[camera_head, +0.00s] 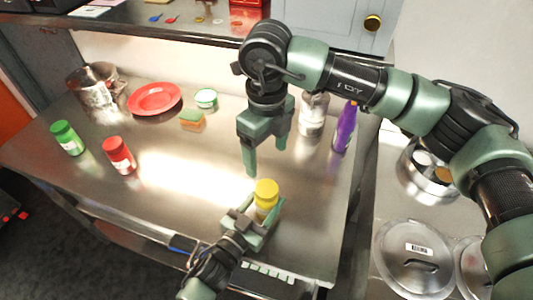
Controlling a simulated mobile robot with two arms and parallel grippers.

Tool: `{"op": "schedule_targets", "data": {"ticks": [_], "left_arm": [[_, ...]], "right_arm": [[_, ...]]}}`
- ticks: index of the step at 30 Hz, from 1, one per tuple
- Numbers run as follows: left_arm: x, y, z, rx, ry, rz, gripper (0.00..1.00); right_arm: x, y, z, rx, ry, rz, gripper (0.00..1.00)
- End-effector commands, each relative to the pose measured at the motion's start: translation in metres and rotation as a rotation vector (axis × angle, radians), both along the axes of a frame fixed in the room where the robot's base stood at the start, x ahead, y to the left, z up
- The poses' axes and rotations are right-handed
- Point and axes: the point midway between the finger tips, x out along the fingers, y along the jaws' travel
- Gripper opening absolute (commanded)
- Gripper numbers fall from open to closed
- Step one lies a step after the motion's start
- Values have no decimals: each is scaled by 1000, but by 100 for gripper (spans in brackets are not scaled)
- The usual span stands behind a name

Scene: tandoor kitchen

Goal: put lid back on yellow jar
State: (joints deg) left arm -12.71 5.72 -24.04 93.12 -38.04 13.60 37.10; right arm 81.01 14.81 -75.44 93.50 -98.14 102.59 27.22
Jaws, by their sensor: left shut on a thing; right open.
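The yellow jar (266,193) stands upright near the front edge of the steel table, its yellow top facing up. My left gripper (258,216) is shut around its lower part and hides much of its body. I cannot tell whether the yellow top is a seated lid; no separate yellow lid shows elsewhere. My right gripper (267,160) points down just above and behind the jar, open and empty, with a gap between its fingers and the yellow top.
On the steel table (190,215) stand a green jar (68,138), a red jar (119,155), a red plate (155,98), a sponge (192,120), a green-and-white tin (206,99) and a purple bottle (345,128). Lidded pots (414,255) are at right. The table's middle is clear.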

Motion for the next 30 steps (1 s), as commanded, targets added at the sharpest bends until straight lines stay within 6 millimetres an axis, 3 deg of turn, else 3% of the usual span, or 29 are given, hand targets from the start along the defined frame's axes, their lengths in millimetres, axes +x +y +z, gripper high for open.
{"op": "schedule_targets", "data": {"ticks": [1,2,4,16,30], "left_arm": [[0,0,0,1,1,0,0],[0,0,0,1,1,0,62],[0,0,0,1,1,0,80],[-6,4,-2,1,2,0,80],[-62,40,-2,1,2,0,80]], "right_arm": [[0,0,0,0,0,0,77],[0,0,0,0,0,0,77],[0,0,0,0,0,0,77],[0,0,-3,0,0,0,77],[0,0,-21,0,0,0,77]]}}
